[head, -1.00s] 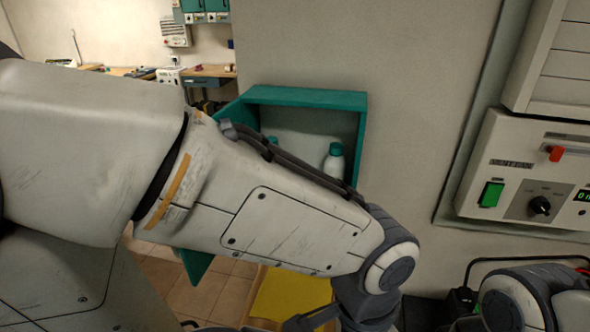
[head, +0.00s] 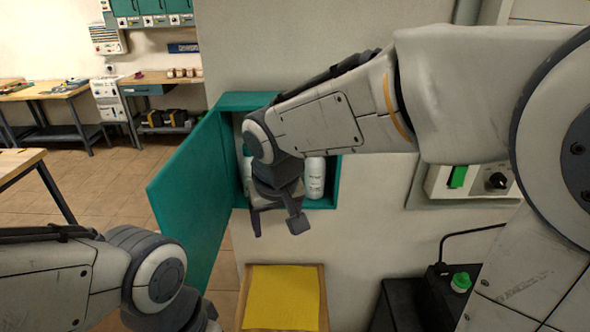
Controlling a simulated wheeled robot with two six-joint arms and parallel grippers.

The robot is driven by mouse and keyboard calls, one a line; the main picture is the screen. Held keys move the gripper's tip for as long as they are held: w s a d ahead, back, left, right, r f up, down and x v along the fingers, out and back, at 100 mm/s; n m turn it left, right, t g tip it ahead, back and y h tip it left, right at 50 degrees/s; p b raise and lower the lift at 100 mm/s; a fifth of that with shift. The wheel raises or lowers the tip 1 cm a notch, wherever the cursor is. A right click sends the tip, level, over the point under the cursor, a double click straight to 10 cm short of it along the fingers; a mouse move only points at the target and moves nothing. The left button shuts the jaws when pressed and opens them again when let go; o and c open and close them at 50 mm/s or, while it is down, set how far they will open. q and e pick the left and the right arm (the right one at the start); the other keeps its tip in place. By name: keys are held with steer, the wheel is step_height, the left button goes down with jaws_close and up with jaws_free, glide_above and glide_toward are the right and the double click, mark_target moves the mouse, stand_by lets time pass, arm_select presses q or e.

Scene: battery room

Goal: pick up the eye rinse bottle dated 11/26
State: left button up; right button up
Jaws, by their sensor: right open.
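A teal wall cabinet (head: 335,182) stands with its door (head: 190,190) swung open to the left. A white bottle (head: 314,178) stands upright at the right inside it. Part of another white bottle (head: 240,186) shows at the left, mostly hidden by my right wrist. No date can be read on either. My right gripper (head: 277,223) is open, pointing down in front of the cabinet's lower opening, left of the right bottle. Nothing shows between its fingers. My left arm is at the lower left, its gripper cut off by the picture's bottom edge.
A yellow mat (head: 282,297) lies on a wooden surface below the cabinet. A black box with a green button (head: 461,281) stands at the lower right. A control panel (head: 440,182) is on the wall, partly behind my right arm. Workbenches stand at the far left.

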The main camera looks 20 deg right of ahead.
mark_target(315, 166)
steer(key=w+d+r+m+h, duration=0.1)
steer(key=w+d+m, duration=0.1)
steer(key=w+d, duration=0.2)
steer(key=w+d+r+m+t+p, duration=0.1)
steer(key=w+d+m, duration=0.1)
steer(key=w+d, duration=0.2)
steer(key=w+d+r+m+t+h, duration=0.1)
steer(key=w+d+m, duration=0.1)
steer(key=w+d, duration=0.3)
steer(key=shift+w+r+h+p, duration=0.2)
steer(key=shift+w+h+p, duration=0.1)
steer(key=shift+w, duration=0.85)
steer(key=shift+w+f, duration=0.2)
steer(key=shift+f, duration=0.1)
steer(key=shift+w+d+f+p, duration=0.15)
steer(key=shift+w+f+p, duration=0.25)
steer(key=shift+p, duration=0.15)
steer(key=p+x, duration=0.1)
steer(key=x, duration=0.2)
steer(key=shift+w+d+f+p, duration=0.15)
steer(key=shift+w+p, duration=0.1)
steer(key=shift+p, duration=0.05)
steer(key=shift+w+f, duration=0.2)
steer(key=shift+f, duration=0.15)
steer(key=shift+c, duration=0.3)
